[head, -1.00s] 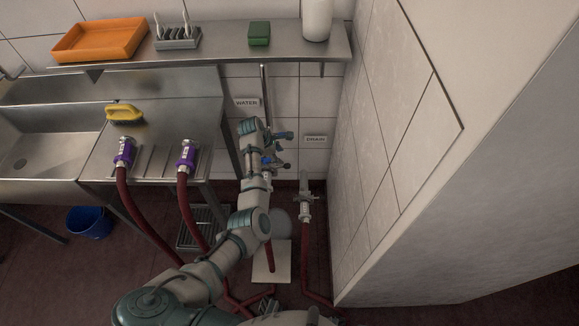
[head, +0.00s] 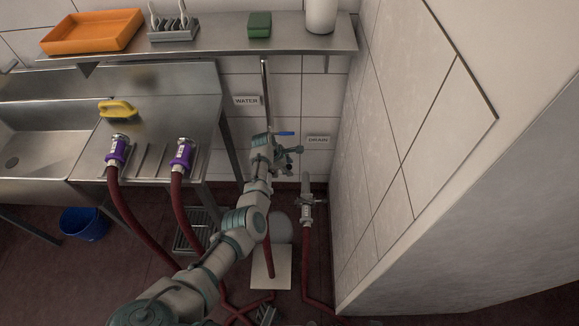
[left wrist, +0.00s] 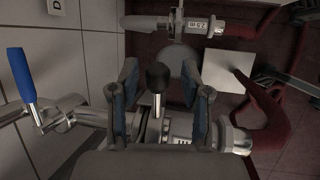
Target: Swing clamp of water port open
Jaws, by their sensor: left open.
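The water port is a metal pipe fitting with a blue valve lever (head: 284,133) under the WATER label (head: 246,100). The lever also shows at the left in the left wrist view (left wrist: 21,75). Its clamp has a handle with a black ball knob (left wrist: 158,76), which stands up in the middle of the left wrist view. My left gripper (left wrist: 161,95) is open, with one finger on each side of the knob and visible gaps between. In the head view my left gripper (head: 290,158) is at the port and partly hides it.
The drain port (head: 306,202) stands to the right, with a red hose below. Two hoses with purple couplings (head: 181,155) lie on the steel sink counter (head: 150,165). A tiled wall (head: 385,150) bounds the right side. A shelf (head: 220,45) runs above.

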